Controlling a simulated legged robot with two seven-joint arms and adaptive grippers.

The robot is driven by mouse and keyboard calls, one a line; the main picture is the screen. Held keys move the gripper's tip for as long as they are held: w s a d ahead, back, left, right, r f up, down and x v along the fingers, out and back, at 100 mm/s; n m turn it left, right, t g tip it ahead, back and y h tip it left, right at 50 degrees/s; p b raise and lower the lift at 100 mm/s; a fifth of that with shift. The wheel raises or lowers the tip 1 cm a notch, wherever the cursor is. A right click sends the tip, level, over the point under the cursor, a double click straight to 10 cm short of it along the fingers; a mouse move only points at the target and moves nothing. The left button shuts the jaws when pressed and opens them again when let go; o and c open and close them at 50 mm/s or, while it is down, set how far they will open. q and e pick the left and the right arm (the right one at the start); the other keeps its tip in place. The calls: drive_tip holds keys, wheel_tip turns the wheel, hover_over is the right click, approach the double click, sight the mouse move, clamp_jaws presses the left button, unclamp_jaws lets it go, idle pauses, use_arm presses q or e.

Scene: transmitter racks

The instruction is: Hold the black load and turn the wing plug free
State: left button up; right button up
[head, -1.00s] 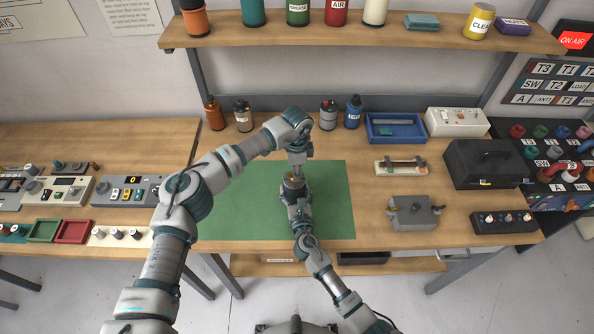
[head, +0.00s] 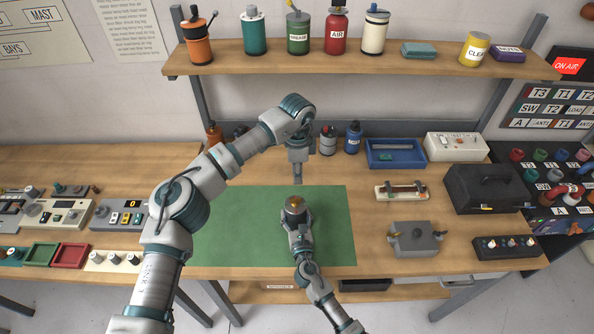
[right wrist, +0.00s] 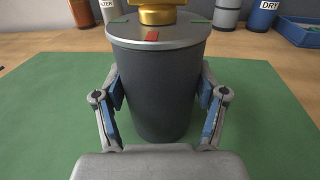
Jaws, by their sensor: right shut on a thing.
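The black load (right wrist: 158,85) is a dark upright cylinder with a grey metal lid. The lid carries green marks and one red mark. The gold wing plug (right wrist: 160,13) sits at the lid's middle, its top cut off by the frame. In the head view the wing plug (head: 295,202) shows as a small gold spot on the load. My right gripper (right wrist: 163,100) is shut on the load, one blue-padded finger on each side. My left gripper (head: 298,183) points down above the load, apart from the plug. Its fingers are too small to read.
The load stands over the green mat (head: 225,230). A grey box (head: 415,240), a black case (head: 485,190) and a blue tray (head: 395,155) lie to the right. Bottles line the back, under a shelf (head: 370,57). The mat is clear on both sides.

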drive_tip(key=o, duration=1.6)
